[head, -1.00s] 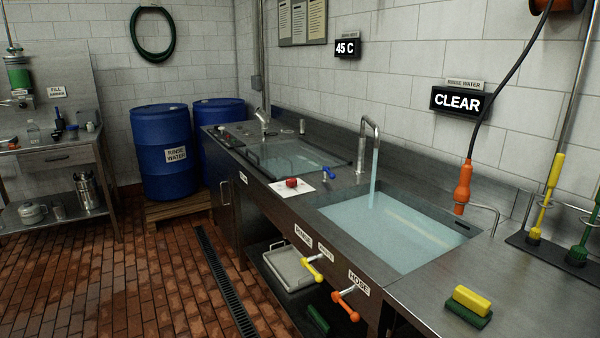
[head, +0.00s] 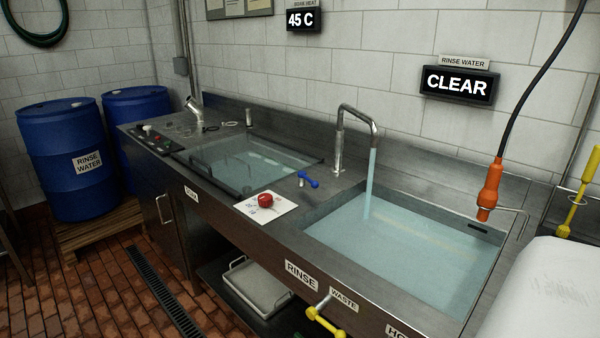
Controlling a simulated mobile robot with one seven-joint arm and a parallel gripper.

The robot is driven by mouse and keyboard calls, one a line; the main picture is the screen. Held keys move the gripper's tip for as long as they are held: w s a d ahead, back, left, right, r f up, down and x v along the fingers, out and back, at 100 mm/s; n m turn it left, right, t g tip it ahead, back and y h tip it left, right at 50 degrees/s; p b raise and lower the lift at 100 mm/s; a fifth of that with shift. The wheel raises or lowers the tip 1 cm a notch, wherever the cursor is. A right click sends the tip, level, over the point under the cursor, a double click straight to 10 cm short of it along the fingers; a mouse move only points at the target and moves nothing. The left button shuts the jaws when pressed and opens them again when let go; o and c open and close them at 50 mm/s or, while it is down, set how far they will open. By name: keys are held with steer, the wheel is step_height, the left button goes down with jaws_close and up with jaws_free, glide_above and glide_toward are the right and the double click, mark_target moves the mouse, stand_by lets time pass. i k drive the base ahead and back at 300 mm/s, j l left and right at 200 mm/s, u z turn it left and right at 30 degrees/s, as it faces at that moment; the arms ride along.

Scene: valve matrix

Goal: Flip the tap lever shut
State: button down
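The tap lever (head: 309,179) is a small blue handle on a short post on the counter, left of the curved steel tap (head: 340,150). It lies pointing toward the lower right. A stream of water (head: 371,185) runs from the tap into the rinse basin (head: 310,240), which is filled with clear bluish water. My gripper is not in view. A smooth white part at the lower right appears to be my arm, well to the right of the lever.
A red knob (head: 265,200) on a white plate sits left of the lever. An orange hose nozzle (head: 489,190) hangs at the basin's right. A yellow waste valve handle (head: 325,322) sticks out from the counter front. A sign (head: 459,83) reads CLEAR. The soak basin (head: 255,165) lies left.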

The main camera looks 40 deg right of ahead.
mark_target(302, 174)
steer(key=i, duration=1.45)
steer(key=z, duration=2.45)
steer(key=j+z, duration=0.15)
steer(key=k+j+u, duration=0.15)
steer(key=k+j, duration=0.15)
steer(key=k, duration=0.15)
steer(key=i+l+z, duration=0.1)
steer(key=i+l, duration=0.2)
steer(key=i, duration=0.15)
steer(key=i+l+z, duration=0.1)
steer(key=i+l, duration=0.15)
steer(key=i, duration=0.25)
